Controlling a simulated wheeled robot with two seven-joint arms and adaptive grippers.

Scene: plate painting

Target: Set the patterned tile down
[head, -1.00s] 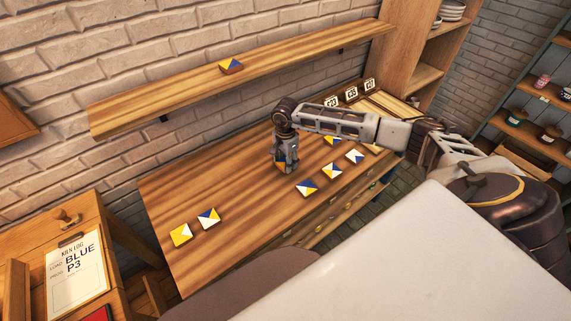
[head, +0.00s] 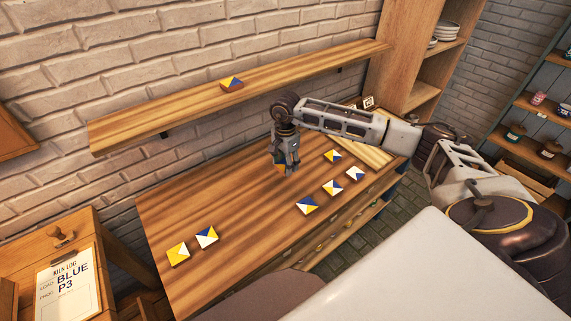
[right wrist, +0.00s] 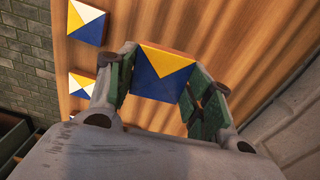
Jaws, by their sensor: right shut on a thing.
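My right gripper (head: 286,168) is shut on the patterned tile (right wrist: 162,76), which shows blue and yellow faces between the green-padded fingers in the right wrist view. In the head view the held tile (head: 280,166) is mostly hidden by the fingers. The gripper is over the back middle of the wooden table (head: 225,200), pointing down. I cannot tell whether the tile touches the wood. Other tiles lie on the table: several at the right, including one with blue, white and yellow (head: 307,205), and two at the left (head: 206,237). My left gripper is out of view.
A wall shelf (head: 150,121) above the table carries another tile (head: 231,84). A clipboard (head: 66,282) reading "KILN LOG, BLUE, P3" stands at the lower left. A small card (head: 368,102) stands at the back right. The table's left middle is bare.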

